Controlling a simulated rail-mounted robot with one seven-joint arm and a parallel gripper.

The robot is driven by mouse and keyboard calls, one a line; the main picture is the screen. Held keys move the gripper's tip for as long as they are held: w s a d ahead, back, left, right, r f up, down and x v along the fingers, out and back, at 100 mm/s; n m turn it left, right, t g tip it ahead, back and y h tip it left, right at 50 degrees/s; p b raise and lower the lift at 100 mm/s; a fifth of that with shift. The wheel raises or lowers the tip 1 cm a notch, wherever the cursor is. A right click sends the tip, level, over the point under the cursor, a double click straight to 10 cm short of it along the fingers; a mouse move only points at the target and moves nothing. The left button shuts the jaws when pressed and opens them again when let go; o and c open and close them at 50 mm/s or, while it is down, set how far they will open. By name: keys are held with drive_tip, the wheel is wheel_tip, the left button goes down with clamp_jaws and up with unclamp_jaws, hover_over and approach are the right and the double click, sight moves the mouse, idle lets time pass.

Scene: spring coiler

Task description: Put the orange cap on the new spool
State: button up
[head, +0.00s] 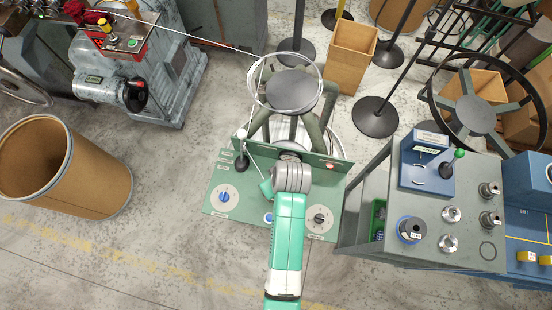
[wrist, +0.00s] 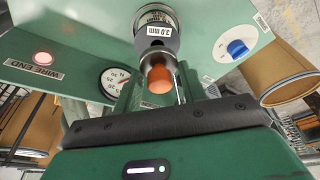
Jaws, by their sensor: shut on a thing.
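The orange cap (wrist: 160,79) shows in the middle of the wrist view, just beyond the dark bar at the front of my gripper (wrist: 166,94). My gripper is shut on it; the fingertips are mostly hidden. A grey cylinder (wrist: 157,38) with a "3.0 mm" label stands right above the cap, in line with it; I cannot tell whether they touch. In the head view my arm covers the cap and most of my gripper. A wire coil (head: 291,82), perhaps the new spool, sits on a green stand with a grey disc, beyond the panel.
The green panel (head: 222,210) below my arm carries a blue knob (wrist: 237,48), a dial (wrist: 115,80) and a red wire-end lamp (wrist: 43,58). A bench (head: 470,172) with knobs stands at right. A cardboard drum (head: 95,175) stands at left. A wire crosses above.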

drive_tip(key=shift+x, duration=1.8)
drive_tip(key=shift+d+f, duration=0.1)
drive_tip(key=shift+f+b, duration=0.35)
drive_tip(key=shift+f, duration=0.15)
drive_tip(key=o, duration=1.1)
drive_tip(key=p+v, duration=0.1)
drive_tip(key=v, duration=1.2)
drive_tip(key=shift+r+p, duration=0.1)
drive_tip(key=shift+p, duration=0.3)
